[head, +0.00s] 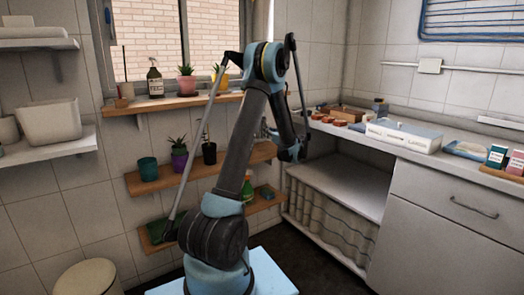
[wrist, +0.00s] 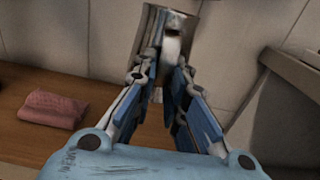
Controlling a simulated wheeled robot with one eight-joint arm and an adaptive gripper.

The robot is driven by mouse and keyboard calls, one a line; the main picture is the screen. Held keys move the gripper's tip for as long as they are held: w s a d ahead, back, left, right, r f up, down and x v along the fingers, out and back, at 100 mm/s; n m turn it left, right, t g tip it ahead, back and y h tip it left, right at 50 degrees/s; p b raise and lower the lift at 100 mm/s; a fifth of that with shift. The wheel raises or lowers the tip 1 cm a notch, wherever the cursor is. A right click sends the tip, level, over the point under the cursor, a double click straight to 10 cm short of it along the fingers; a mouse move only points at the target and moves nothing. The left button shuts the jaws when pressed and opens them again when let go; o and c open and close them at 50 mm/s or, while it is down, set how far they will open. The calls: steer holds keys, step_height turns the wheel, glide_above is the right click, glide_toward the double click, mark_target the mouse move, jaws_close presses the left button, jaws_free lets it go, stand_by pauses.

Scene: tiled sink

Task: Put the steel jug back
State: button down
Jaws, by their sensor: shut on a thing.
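A pink folded item (wrist: 52,108) lies on the wood left of my gripper. In the head view, wooden wall shelves hold potted plants (head: 185,80) and a dark spray bottle (head: 154,80). A counter (head: 430,165) with boxes stands at right. A round bin (head: 88,277) stands lower left.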

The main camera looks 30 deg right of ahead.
steer(key=shift+f, duration=4.15)
steer(key=shift+f, duration=0.1)
steer(key=c, duration=1.7)
jaws_free()
steer(key=shift+o, duration=0.5)
